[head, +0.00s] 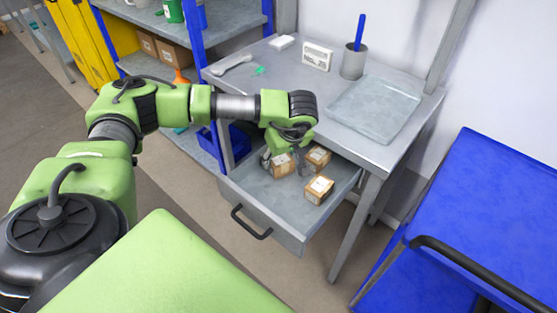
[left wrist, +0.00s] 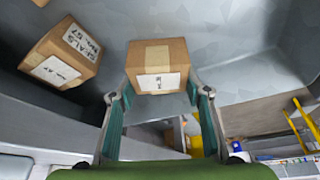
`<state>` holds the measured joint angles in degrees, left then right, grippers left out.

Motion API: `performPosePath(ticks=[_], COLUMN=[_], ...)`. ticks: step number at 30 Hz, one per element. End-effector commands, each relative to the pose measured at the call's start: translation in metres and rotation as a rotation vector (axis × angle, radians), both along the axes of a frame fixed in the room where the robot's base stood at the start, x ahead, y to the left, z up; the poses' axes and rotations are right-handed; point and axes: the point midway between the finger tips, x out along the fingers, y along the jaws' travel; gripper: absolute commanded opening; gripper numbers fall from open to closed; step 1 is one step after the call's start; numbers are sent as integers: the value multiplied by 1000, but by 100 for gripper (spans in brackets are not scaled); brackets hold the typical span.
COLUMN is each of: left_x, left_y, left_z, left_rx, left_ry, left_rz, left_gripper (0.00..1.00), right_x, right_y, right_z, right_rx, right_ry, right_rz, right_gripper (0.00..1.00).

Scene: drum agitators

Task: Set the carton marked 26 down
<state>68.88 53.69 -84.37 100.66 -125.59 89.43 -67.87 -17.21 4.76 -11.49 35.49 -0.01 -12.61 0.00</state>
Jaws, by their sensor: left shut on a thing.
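My left gripper (head: 287,160) reaches down into the open drawer and is shut on a small brown carton (head: 282,166). In the left wrist view, this carton (left wrist: 157,54) sits between the two fingertips, with tape on top and a white label facing me. The number on its label is too blurred to read surely. I cannot tell whether its underside touches the drawer floor. My right gripper is not in view.
The grey drawer (head: 233,186) also holds two more cartons, one behind (head: 318,156) and one in front (head: 319,191). The drawer's right part has free floor. Above it is the workbench (head: 300,87) with a cup (head: 354,62) and clear tray (head: 374,108).

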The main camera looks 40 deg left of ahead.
Motion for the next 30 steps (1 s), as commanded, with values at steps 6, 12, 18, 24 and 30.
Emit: performPosePath(ticks=[6,12,18,24,30], left_x=[0,0,0,0,-6], left_y=[0,0,0,-1,-14], left_z=[0,-1,-1,5,37], left_rx=[0,0,0,0,-2], left_ry=[0,0,0,-1,-4], left_rz=[0,0,0,0,-3], left_gripper=[20,61,61,61,61], right_x=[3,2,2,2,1], right_y=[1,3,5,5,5], right_z=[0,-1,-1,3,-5], right_rx=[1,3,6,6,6], right_ry=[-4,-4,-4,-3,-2], right_rz=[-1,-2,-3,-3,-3], right_gripper=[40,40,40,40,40])
